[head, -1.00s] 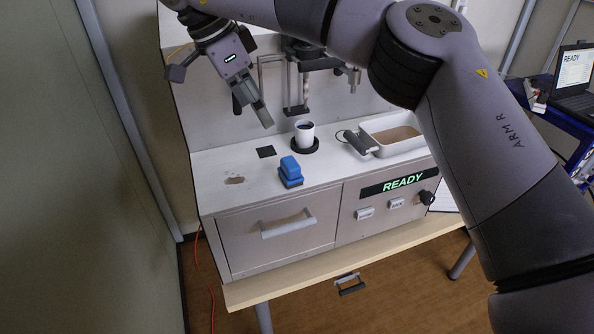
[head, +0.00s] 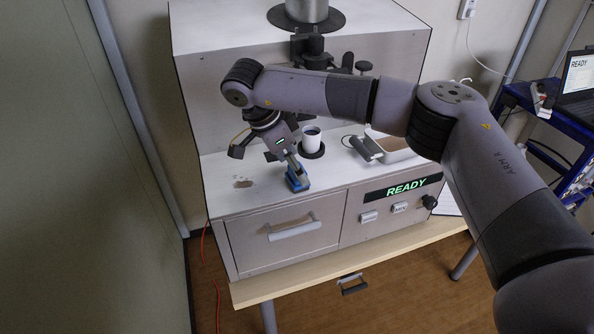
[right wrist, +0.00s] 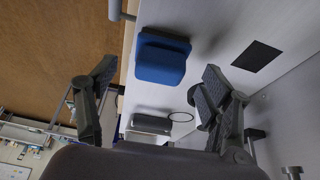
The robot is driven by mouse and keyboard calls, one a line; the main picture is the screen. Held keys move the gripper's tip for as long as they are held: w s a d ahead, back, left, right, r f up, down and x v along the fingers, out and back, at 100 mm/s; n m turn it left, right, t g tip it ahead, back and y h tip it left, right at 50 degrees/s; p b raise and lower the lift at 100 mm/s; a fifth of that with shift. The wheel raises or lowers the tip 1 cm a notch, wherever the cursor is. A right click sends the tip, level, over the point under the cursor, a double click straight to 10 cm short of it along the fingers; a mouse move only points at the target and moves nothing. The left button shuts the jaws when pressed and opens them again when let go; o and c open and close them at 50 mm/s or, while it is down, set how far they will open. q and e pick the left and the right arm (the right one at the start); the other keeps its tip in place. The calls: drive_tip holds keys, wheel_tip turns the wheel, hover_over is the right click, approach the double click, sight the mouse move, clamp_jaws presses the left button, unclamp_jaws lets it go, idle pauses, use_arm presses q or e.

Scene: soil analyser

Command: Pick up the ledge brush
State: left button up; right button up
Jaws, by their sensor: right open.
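The ledge brush, a small blue block-like thing (head: 298,184), sits on the white ledge of the analyser above the drawer. In the right wrist view the blue brush (right wrist: 162,58) lies ahead of the fingertips, between their lines. My right gripper (head: 290,163) comes down over the brush in the head view and partly hides it. In the right wrist view my right gripper (right wrist: 158,72) has its two dark fingers wide apart, with nothing between them. Whether a finger touches the brush I cannot tell. My left gripper is not in view.
A white cup (head: 311,140) stands on a dark round base behind the brush. A tray of soil (head: 395,147) and a dark-handled tool (head: 364,149) lie to the right. A drawer handle (head: 293,228) juts out below the ledge.

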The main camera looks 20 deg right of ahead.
drive_tip(key=shift+x, duration=1.15)
drive_tip(key=c, duration=1.5)
